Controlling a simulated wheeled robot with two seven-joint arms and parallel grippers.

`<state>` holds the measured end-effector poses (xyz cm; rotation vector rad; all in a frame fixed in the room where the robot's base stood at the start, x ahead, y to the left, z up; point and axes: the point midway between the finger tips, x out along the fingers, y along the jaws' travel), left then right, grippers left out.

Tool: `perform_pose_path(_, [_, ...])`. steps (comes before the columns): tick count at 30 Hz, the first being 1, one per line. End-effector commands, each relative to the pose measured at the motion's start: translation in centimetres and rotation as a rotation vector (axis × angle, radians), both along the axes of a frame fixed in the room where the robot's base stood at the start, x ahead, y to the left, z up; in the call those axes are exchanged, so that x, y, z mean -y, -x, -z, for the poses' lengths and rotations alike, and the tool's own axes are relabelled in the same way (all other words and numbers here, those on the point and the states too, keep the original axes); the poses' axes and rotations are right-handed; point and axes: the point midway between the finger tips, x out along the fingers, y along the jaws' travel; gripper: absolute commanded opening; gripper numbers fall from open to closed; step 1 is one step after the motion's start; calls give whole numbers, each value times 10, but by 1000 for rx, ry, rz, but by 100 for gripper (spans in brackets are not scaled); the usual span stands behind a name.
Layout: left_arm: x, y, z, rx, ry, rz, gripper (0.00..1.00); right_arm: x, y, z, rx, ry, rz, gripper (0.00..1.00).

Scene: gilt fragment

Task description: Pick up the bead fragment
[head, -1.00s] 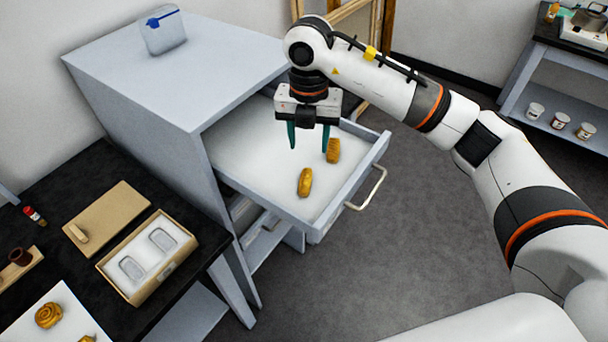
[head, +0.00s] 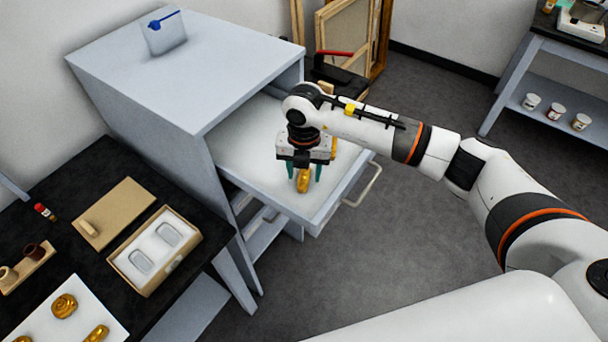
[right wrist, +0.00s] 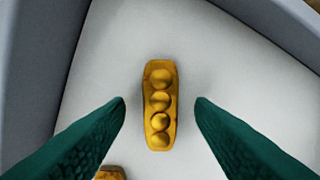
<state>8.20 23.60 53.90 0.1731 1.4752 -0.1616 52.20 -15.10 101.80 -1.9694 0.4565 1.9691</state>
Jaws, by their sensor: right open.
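The bead fragment (right wrist: 160,105) is a golden, elongated piece with a row of several round beads. It lies on the white floor of the open drawer, and in the head view (head: 304,181) it shows just below my right gripper (head: 304,174). My right gripper is open and empty, with its green fingers on either side of the fragment in the right wrist view (right wrist: 160,103). The fingers are apart from the fragment; their exact height above the drawer floor is unclear. My left gripper is not in view.
A second golden fragment (right wrist: 110,173) lies in the drawer, mostly hidden by my gripper in the head view. The drawer (head: 322,212) has raised walls and a front handle (head: 363,186). An open box (head: 190,233) with two recesses stands on the black table at left.

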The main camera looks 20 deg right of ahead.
Motion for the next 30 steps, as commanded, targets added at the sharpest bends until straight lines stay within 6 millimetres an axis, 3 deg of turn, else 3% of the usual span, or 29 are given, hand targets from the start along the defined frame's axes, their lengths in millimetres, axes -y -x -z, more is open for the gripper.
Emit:
perform_pose_path(1, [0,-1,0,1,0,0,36,0,0,0,0,0,0,49])
perform_pose_path(10, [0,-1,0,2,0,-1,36,0,0,0,0,-1,0,1])
perform_pose_path(20, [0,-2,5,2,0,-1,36,-1,-1,-8,3,-3,-1,1])
perform_pose_path(30, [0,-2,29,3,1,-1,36,-1,-1,-71,6,-3,-1,1])
